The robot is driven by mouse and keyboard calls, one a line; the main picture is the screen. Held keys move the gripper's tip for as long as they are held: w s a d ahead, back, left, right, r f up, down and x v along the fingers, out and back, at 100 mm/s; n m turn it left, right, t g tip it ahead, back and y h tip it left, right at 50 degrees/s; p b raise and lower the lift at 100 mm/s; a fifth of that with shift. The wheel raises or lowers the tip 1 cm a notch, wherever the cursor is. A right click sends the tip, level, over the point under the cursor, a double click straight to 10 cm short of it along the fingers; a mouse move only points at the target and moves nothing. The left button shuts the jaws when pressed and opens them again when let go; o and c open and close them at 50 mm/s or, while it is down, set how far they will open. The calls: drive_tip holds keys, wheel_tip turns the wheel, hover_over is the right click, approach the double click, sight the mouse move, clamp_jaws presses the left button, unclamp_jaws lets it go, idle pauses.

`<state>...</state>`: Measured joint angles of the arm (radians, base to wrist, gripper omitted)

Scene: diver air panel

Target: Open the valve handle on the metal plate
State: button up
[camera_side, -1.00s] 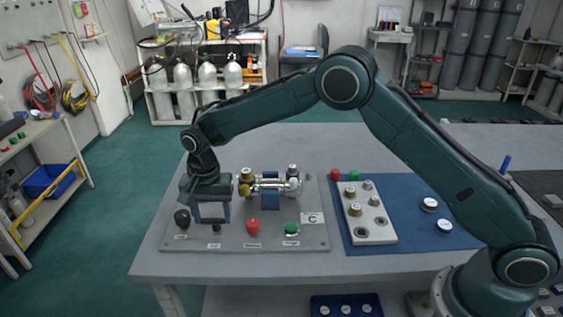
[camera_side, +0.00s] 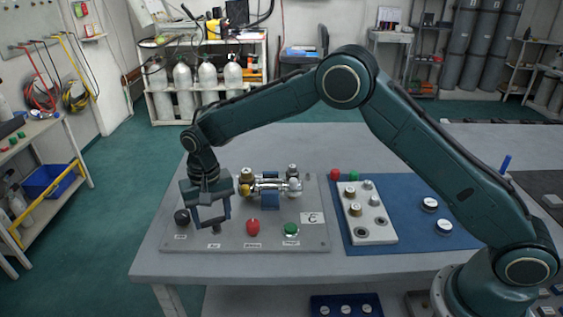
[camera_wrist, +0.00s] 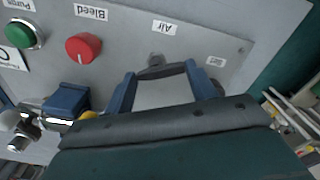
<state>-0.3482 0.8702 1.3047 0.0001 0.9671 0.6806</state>
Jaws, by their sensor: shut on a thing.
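The metal plate (camera_side: 270,238) lies flat on the table, carrying a row of labelled controls. My gripper (camera_side: 214,223) points down over its front left part, its jaws turned at a slant to the row. In the wrist view, my gripper (camera_wrist: 159,69) is shut on the dark valve handle (camera_wrist: 157,67) by the "Air" label, with a finger at each end.
A metal pipe fitting (camera_side: 270,186) stands behind. A blue mat (camera_side: 400,239) holds a block with fittings.

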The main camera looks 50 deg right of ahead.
sight(215, 220)
drive_tip(key=n, duration=0.5)
drive_tip(key=shift+s+n, duration=0.1)
drive_tip(key=shift+n, duration=0.2)
drive_tip(key=n, duration=0.5)
drive_tip(key=shift+s, duration=0.1)
drive_tip(key=shift+r, duration=0.1)
drive_tip(key=o, duration=1)
wheel_tip(215, 220, up, 14)
drive_tip(key=shift+f, duration=0.15)
drive_tip(key=shift+d, duration=0.1)
idle(0.4)
